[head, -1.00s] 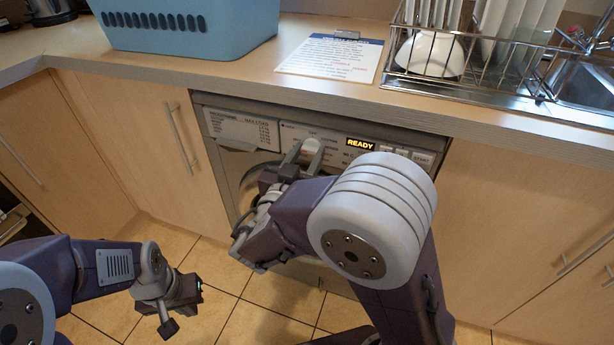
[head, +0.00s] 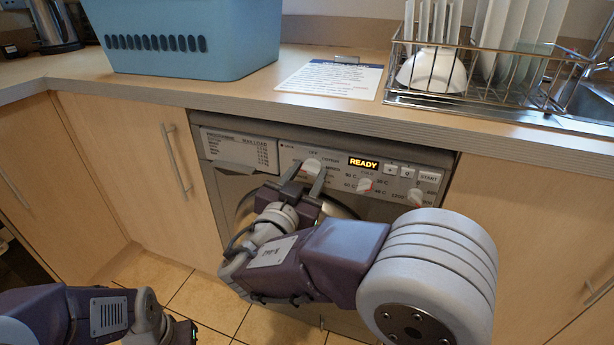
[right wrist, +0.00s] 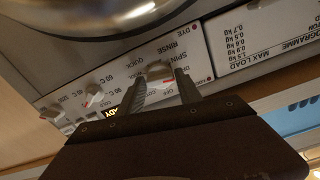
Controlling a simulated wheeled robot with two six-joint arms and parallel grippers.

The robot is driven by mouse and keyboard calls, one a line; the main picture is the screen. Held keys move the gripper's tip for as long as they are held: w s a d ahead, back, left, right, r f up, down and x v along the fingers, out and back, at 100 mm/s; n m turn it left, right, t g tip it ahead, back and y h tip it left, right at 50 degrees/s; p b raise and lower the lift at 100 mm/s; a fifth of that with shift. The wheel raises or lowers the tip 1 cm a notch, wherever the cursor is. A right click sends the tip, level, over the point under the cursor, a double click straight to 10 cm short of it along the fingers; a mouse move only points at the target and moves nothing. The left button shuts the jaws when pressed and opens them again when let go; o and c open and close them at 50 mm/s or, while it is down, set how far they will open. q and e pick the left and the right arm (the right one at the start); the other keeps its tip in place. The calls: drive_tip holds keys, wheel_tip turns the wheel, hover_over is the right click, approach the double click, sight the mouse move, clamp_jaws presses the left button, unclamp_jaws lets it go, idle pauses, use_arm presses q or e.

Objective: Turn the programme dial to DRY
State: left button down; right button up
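The programme dial (head: 311,166) is a pale round knob on the washing machine's panel, left of the lit READY display (head: 363,163). In the right wrist view the dial (right wrist: 158,73) appears upside down, with SPIN, RINSE and QUICK printed around it. A label beginning DR is partly hidden by a finger in the wrist view. My left gripper (head: 182,332) is at the bottom edge, mostly cut off.
Two smaller dials (head: 365,185) and (head: 415,196) and the START button (head: 429,177) lie right of the programme dial. The worktop edge (head: 330,121) overhangs the panel. A blue basket (head: 190,70), a printed sheet (head: 331,78) and a dish rack (head: 470,98) stand above.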

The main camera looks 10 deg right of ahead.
drive_tip(key=shift+o, duration=1)
drive_tip(key=p+v, duration=0.1)
drive_tip(key=v, duration=0.8)
drive_tip(key=shift+p, duration=0.4)
